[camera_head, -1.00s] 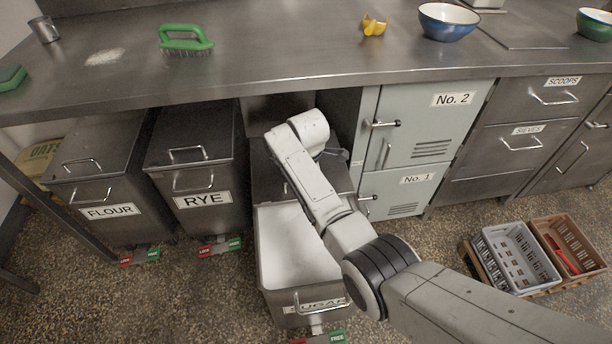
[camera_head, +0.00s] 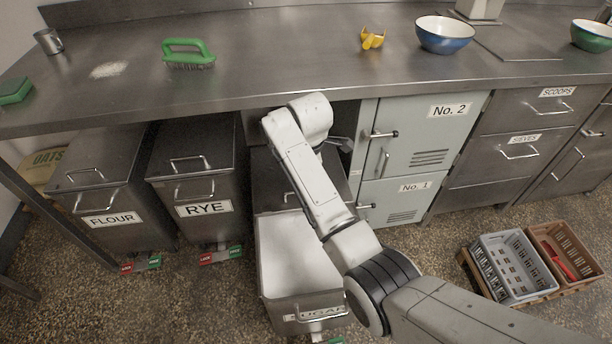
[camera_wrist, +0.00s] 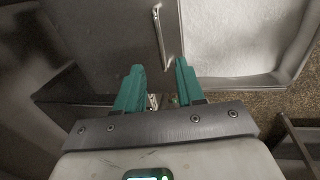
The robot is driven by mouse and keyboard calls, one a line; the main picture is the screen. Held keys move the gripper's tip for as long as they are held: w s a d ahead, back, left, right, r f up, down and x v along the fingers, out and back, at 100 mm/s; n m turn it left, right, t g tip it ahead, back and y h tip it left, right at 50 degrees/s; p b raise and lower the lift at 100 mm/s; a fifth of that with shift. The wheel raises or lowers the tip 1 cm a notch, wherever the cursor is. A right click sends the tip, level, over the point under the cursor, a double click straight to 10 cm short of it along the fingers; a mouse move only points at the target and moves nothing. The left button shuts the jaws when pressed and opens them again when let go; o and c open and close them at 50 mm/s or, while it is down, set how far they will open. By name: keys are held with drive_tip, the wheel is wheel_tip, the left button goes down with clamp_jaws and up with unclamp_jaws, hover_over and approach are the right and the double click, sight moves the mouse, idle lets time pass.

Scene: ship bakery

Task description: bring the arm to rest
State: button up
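My arm (camera_head: 310,180) reaches over the pulled-out sugar bin (camera_head: 305,308), its wrist bent in front of the space under the counter. My gripper (camera_wrist: 159,67) shows in the wrist view as two green fingers with a clear gap between them. Nothing is seen between the fingers. In the wrist view a dark lid with a bar handle (camera_wrist: 160,38) lies beyond the fingertips, with the bin's white inside (camera_wrist: 232,40) to the right. In the head view my wrist mostly hides the gripper. Whether the fingers touch anything cannot be told.
The rye bin (camera_head: 195,160) and flour bin (camera_head: 100,175) stand left. The locker doors (camera_head: 428,135) are close on the right. Crates (camera_head: 515,265) sit on the floor at right, with bare floor before them.

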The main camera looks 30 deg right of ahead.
drive_tip(key=shift+s+r, duration=0.15)
drive_tip(key=shift+r, duration=0.75)
drive_tip(key=s+f+m+p, duration=0.2)
drive_tip(key=s+f+m, duration=0.15)
drive_tip(key=s, duration=0.65)
drive_tip(key=s+f+m+p, duration=0.2)
drive_tip(key=s+f+m, duration=0.15)
drive_tip(key=s, duration=0.75)
drive_tip(key=s+r+m+p, duration=0.1)
drive_tip(key=s+m, duration=0.3)
drive_tip(key=s, duration=0.6)
drive_tip(key=s+d+r+m+g+p, duration=0.1)
drive_tip(key=s+r+m+p, duration=0.1)
drive_tip(key=s, duration=0.8)
wheel_tip(320, 180, up, 2)
drive_tip(key=shift+r+m, duration=0.1)
drive_tip(key=shift+m, duration=0.8)
drive_tip(key=shift+d, duration=0.2)
